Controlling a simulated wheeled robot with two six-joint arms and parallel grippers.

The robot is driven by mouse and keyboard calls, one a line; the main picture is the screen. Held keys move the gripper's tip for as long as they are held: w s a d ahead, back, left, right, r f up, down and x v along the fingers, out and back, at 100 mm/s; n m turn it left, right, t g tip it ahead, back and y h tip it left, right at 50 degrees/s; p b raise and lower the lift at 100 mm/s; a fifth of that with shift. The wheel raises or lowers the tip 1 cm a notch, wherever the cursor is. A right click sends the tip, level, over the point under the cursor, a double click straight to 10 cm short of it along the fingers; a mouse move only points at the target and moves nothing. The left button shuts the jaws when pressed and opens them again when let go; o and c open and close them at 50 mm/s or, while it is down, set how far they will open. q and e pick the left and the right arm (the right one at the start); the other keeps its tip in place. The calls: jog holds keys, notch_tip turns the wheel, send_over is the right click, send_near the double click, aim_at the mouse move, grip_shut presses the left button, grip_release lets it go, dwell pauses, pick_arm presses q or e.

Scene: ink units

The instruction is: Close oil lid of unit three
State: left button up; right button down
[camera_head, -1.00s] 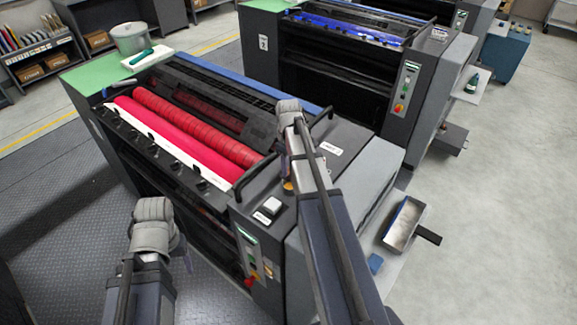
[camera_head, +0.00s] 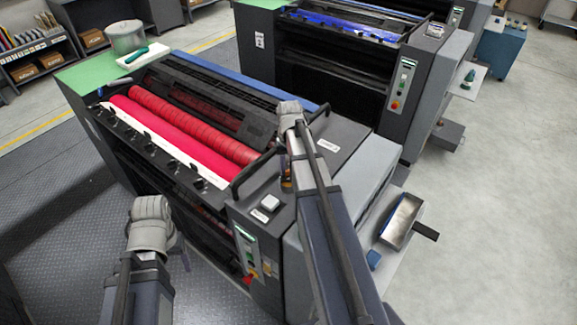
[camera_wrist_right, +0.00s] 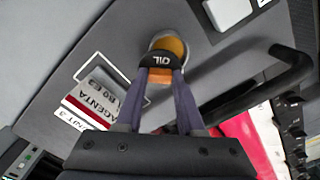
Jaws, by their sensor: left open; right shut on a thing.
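The unit with red rollers, whose label in the right wrist view (camera_wrist_right: 97,100) reads MAGENTA and UNIT 3, fills the middle of the head view (camera_head: 262,212). Its oil cup (camera_wrist_right: 172,43) shows an amber inside within a pale rim. The black oil lid (camera_wrist_right: 160,62), marked OIL, sits at the near side of the cup and leaves much of the amber uncovered. My right gripper (camera_wrist_right: 160,76) has its fingers closed on the lid. In the head view the cup is mostly hidden behind my right arm. My left gripper (camera_head: 182,254) is open and empty, left of the unit.
A black handle bar (camera_head: 258,172) rises beside the cup. A white square button (camera_head: 270,203) and a control panel (camera_head: 250,252) are on the near end. A metal tray (camera_head: 402,220) sticks out at right. A second unit (camera_head: 330,75) with blue rollers stands behind.

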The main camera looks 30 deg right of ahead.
aim_at(288, 180)
jog(key=m, duration=0.3)
jog(key=s+m, duration=0.1)
jog(key=shift+a+m, duration=0.3)
jog(key=shift+a, duration=0.05)
jog(key=shift+s+a+m, duration=0.2)
jog(key=shift+a+m, duration=0.05)
jog(key=shift+m, duration=0.9)
jog(key=shift+s+a+m, duration=0.2)
jog(key=shift+a+m, duration=0.05)
jog(key=shift+m, duration=0.9)
jog(key=c, duration=0.5)
grip_release()
jog(key=shift+r, duration=0.1)
notch_tip(288, 180, up, 8)
jog(key=p, duration=0.7)
jog(key=shift+f+p, duration=0.2)
jog(key=shift+p, duration=0.2)
